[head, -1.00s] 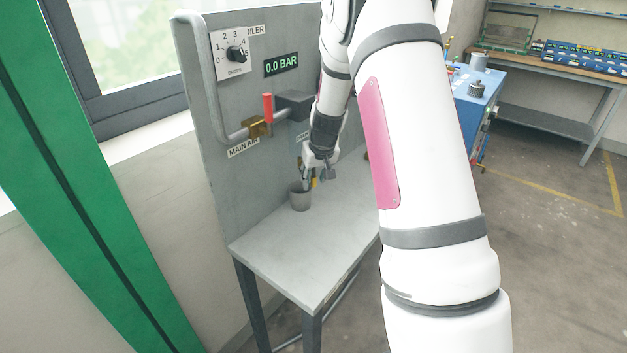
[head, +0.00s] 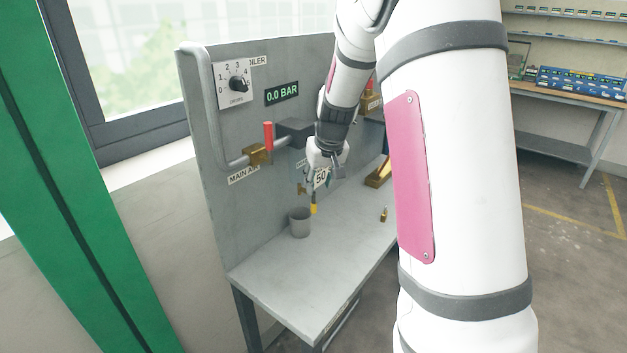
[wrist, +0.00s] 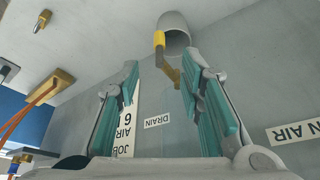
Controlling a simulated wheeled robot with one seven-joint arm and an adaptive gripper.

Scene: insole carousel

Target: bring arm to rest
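My gripper (wrist: 160,82) is open in the wrist view, its two teal fingers apart with nothing held between them. In the head view my gripper (head: 318,184) hangs above the bench, close to the grey panel. A small brass drain valve with a yellow handle (wrist: 159,41) shows beyond the fingertips, by the DRAIN label (wrist: 157,121). A grey cup (head: 300,223) stands upright on the bench below, apart from the fingers; it also shows in the wrist view (wrist: 173,22).
The panel (head: 207,110) carries a dial (head: 237,84), a 0.0 BAR display (head: 282,93) and a red-handled valve (head: 268,137). A brass piece (head: 379,173) and a small brass fitting (head: 383,214) sit on the bench (head: 300,290). A green post (head: 80,220) stands at left.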

